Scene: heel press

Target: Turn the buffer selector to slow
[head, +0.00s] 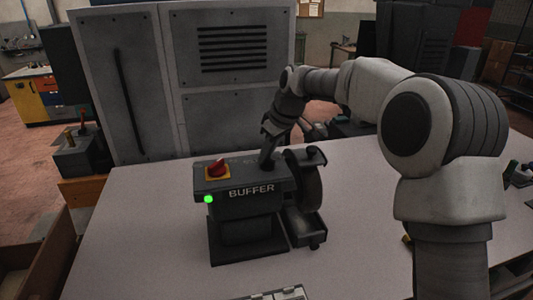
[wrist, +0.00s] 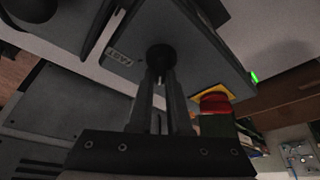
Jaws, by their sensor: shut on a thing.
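The buffer (head: 240,225) is a dark grey bench machine with its name on the front, standing on the table. My gripper (head: 267,163) reaches down to the top of its housing, right of the red button. In the wrist view my gripper (wrist: 160,75) is shut on the dark round selector knob (wrist: 161,55). A "FAST" label (wrist: 120,54) shows beside the knob there. Faint markings lie on the housing top in the head view, too small to read surely. The fingers hide part of the knob, and I cannot tell its setting.
A red button (head: 217,167) on a yellow plate sits left of the knob, above a lit green lamp (head: 208,199). The dark wheel (head: 305,180) and a small tray (head: 306,226) are at the right. A grey cabinet (head: 130,85) stands behind. The table (head: 150,240) is clear at left.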

